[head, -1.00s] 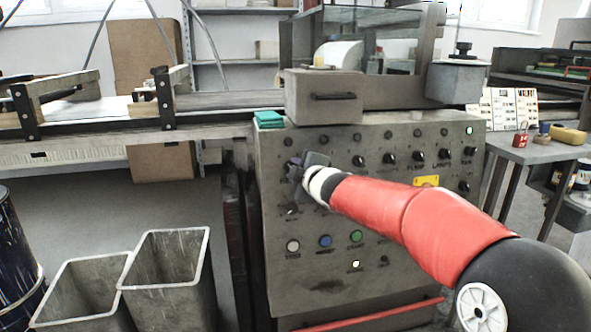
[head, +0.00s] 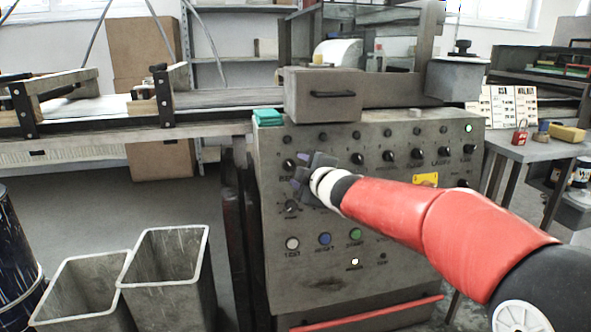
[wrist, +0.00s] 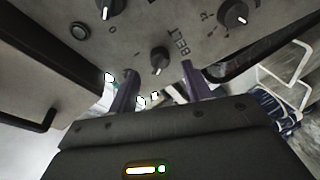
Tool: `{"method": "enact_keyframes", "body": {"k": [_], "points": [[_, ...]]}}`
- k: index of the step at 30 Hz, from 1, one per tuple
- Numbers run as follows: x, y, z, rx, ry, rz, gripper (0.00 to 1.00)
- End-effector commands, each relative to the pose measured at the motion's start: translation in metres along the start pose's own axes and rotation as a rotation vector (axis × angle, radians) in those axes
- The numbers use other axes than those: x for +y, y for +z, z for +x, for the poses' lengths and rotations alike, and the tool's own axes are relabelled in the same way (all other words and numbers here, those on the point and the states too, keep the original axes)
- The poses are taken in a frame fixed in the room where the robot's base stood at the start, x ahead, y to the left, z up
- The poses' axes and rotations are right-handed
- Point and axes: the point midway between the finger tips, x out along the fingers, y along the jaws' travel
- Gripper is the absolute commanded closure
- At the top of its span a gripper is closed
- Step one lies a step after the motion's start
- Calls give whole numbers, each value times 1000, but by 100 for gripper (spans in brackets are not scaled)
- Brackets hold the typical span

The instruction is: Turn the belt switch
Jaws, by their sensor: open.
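The belt switch (wrist: 160,58) is a dark round knob on the grey control panel (head: 330,270), with the word BELT printed beside it in the wrist view. In the head view the belt switch (head: 288,165) is the leftmost knob of its row. My gripper (head: 299,170) is open just right of this knob, in front of the panel.
Other knobs (wrist: 233,15) sit close by on the panel. A drawer box with a black handle (head: 332,94) juts out above. A teal block (head: 268,117) lies on the ledge. Two grey bins (head: 170,275) stand at lower left, and a side table (head: 540,150) is at right.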

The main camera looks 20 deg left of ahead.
Motion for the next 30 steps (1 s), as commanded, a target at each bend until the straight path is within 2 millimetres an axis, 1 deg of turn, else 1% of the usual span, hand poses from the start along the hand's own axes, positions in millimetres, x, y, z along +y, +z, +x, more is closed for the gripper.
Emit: {"method": "enact_keyframes", "body": {"k": [1,3,6,10,19,20,22,23,26,27,29,30], "points": [[1,1,-10,-3,1,-2,51],[1,0,-21,-1,1,-2,51],[1,0,-32,-1,0,-2,51],[0,-1,-39,1,0,-2,51],[0,0,-40,-3,-1,0,51],[0,2,-42,-10,0,4,51],[4,10,-52,-54,0,29,51],[6,17,-60,-87,1,46,51],[12,47,-103,-247,7,149,51],[13,62,-126,-328,11,209,51],[10,84,-167,-454,22,312,51],[6,97,-195,-535,30,389,51]]}}
